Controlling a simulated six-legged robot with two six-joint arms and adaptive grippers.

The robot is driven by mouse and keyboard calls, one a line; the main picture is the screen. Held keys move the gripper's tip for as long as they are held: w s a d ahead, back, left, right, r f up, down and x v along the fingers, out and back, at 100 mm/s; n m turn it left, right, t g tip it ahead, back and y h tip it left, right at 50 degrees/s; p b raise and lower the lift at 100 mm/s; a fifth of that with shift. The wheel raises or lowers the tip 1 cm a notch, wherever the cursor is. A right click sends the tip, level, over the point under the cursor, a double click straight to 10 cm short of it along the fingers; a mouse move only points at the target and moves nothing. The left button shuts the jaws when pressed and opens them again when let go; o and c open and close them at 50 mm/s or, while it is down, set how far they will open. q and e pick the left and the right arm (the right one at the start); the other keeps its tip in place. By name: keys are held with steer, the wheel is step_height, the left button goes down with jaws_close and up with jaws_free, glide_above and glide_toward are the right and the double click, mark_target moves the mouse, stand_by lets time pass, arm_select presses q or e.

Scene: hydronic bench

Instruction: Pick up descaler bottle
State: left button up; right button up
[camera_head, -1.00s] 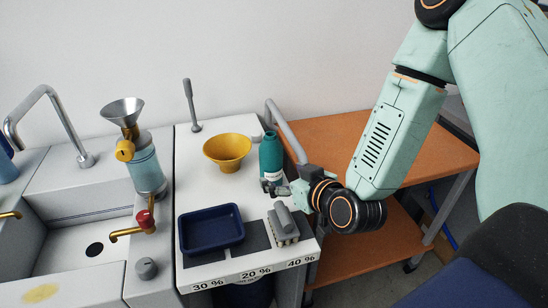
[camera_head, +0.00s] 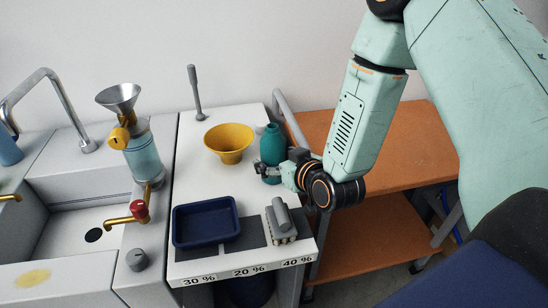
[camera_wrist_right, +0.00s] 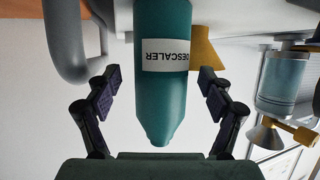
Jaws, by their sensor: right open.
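The teal descaler bottle (camera_head: 272,146) stands upright on the white bench top, near its right edge. My right gripper (camera_head: 266,172) is at the lower part of the bottle in the head view. In the right wrist view, which appears upside down, the bottle (camera_wrist_right: 162,85) with its white "DESCALER" label sits between the two open fingers of my right gripper (camera_wrist_right: 163,95). Gaps show between each finger and the bottle. My left gripper is not in view.
A yellow bowl (camera_head: 229,141) stands left of the bottle. A dark blue tray (camera_head: 206,245) and a grey-handled brush (camera_head: 281,218) lie toward the front. A grey rail (camera_head: 290,122) rises close behind the bottle. An orange-topped cart (camera_head: 395,165) stands to the right.

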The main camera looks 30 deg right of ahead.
mark_target(272, 129)
steer(key=shift+w+d+f, duration=0.1)
steer(key=shift+w+f, duration=0.25)
steer(key=shift+w, duration=0.25)
steer(key=shift+w+f, duration=0.1)
steer(key=shift+w, duration=0.2)
steer(key=shift+w+a, duration=0.25)
steer(key=shift+a, duration=0.2)
steer(key=shift+d, duration=0.4)
steer(key=c, duration=0.4)
steer(key=shift+a, duration=0.3)
steer(key=c, duration=0.4)
steer(key=shift+d, duration=0.25)
steer(key=c, duration=0.6)
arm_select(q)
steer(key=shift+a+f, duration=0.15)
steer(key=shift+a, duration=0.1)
arm_select(e)
steer(key=shift+a, duration=0.15)
steer(key=shift+c, duration=0.8)
step_height(272, 129, up, 10)
steer(key=shift+f+p, duration=0.2)
steer(key=shift+p, duration=0.6)
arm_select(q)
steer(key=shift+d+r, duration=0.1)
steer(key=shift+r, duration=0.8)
arm_select(e)
steer(key=shift+r, duration=0.25)
